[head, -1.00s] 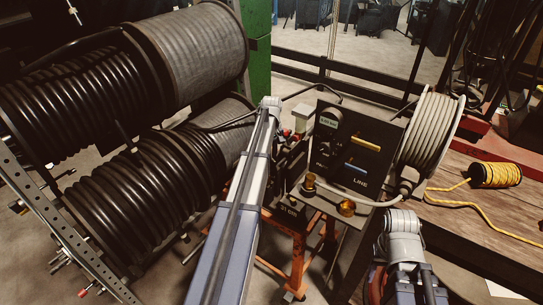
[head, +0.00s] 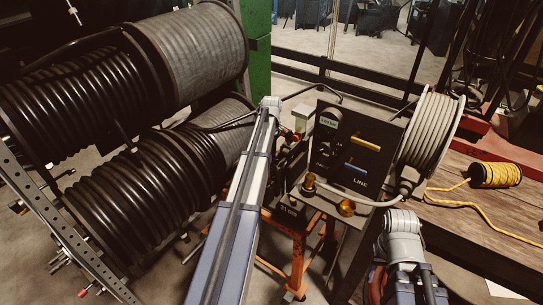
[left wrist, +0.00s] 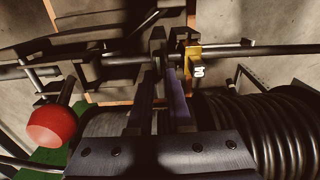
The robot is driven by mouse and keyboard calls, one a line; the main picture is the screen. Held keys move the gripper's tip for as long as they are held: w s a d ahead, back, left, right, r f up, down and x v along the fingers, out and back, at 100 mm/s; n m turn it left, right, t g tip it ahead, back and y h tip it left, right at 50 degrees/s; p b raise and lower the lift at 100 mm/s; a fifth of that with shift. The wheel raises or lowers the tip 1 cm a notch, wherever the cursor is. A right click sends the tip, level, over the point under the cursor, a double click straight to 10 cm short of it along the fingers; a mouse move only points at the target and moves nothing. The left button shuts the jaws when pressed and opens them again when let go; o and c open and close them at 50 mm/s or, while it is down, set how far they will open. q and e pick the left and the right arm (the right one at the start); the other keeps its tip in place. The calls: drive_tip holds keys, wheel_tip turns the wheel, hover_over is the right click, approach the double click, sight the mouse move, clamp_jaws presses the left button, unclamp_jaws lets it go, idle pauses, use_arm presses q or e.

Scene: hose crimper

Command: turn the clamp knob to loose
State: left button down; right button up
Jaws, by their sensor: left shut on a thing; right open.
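My left gripper (left wrist: 160,85) points away from the left wrist camera, with its two purplish fingers close together on a narrow dark piece (left wrist: 157,45), which looks like the clamp knob. This piece sits on a dark horizontal bar. It is in shadow, so its turn position cannot be read. In the head view my left forearm covers this gripper and the piece it holds. My right arm shows at the lower right of the head view, but its fingers are out of sight.
A red knob (left wrist: 52,126) is left of the fingers, and a yellow bracket (left wrist: 193,58) is just right of their tips. Big black hose reels (head: 140,190) stand at the left. A dark control panel (head: 355,145), a pale hose reel (head: 432,130) and yellow cord (head: 495,174) are at the right.

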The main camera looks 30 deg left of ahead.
use_arm(q)
drive_tip(key=c, duration=0.8)
unclamp_jaws()
drive_tip(key=shift+c, duration=0.2)
drive_tip(key=shift+r, duration=0.1)
wheel_tip(320, 180, up, 8)
drive_tip(key=p, duration=0.8)
drive_tip(key=shift+f, duration=0.2)
